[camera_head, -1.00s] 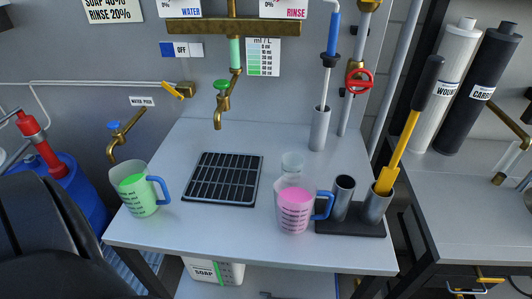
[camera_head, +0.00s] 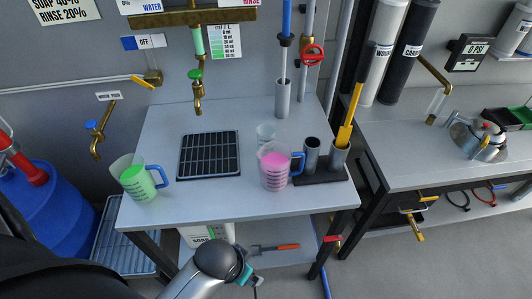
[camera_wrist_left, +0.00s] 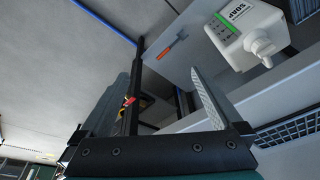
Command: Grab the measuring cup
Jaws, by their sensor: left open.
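Two clear measuring cups with blue handles stand upright on the grey table (camera_head: 235,205) in the head view. One measuring cup (camera_head: 139,181) holds green liquid at the left. The other measuring cup (camera_head: 275,170) holds pink liquid at the right, beside a dark holder. No measuring cup shows in that view. My right gripper is not in view.
A black drain grid (camera_head: 209,155) lies between the cups. The holder (camera_head: 322,176) carries a yellow tool. A white soap bottle (camera_wrist_left: 250,30) shows in the left wrist view, on a lower shelf.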

